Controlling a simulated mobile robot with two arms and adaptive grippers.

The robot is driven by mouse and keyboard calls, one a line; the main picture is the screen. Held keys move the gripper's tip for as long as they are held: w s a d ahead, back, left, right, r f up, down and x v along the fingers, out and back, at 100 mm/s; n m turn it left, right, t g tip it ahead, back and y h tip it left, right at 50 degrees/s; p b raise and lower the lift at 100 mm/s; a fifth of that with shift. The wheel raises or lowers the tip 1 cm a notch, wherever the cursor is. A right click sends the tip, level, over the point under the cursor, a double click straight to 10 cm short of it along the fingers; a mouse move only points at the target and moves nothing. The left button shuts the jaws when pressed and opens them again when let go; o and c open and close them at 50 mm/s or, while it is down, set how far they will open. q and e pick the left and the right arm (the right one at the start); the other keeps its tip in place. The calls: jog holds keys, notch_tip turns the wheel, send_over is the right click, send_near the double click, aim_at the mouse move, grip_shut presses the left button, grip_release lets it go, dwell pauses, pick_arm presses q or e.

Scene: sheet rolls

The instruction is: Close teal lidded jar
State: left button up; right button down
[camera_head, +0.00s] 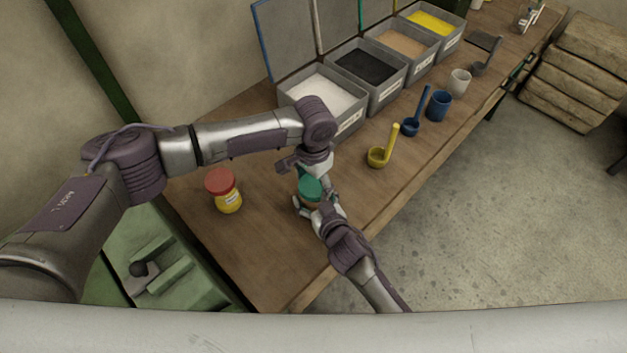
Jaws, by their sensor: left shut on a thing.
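The jar with the teal lid (310,187) stands near the middle of the wooden table. Its body is mostly hidden by my grippers. My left gripper (316,176) comes down from above and is shut on the teal lid. My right gripper (313,207) reaches in from the lower right, with its fingers on either side of the jar's body, and looks shut on it. I cannot tell whether the lid is fully seated on the jar.
A yellow jar with a red lid (224,191) stands to the left. A yellow scoop (379,158), a blue scoop (411,127), a blue cup (439,105) and a white cup (459,82) stand to the right. Grey bins (352,125) line the back. The front table corner is clear.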

pick_arm(q)
jog(key=o, duration=1.3)
jog(key=shift+r, duration=0.1)
notch_tip(320, 180, up, 12)
pick_arm(e)
grip_release()
jog(key=v, duration=1.2)
jog(key=shift+s+d+f, duration=0.1)
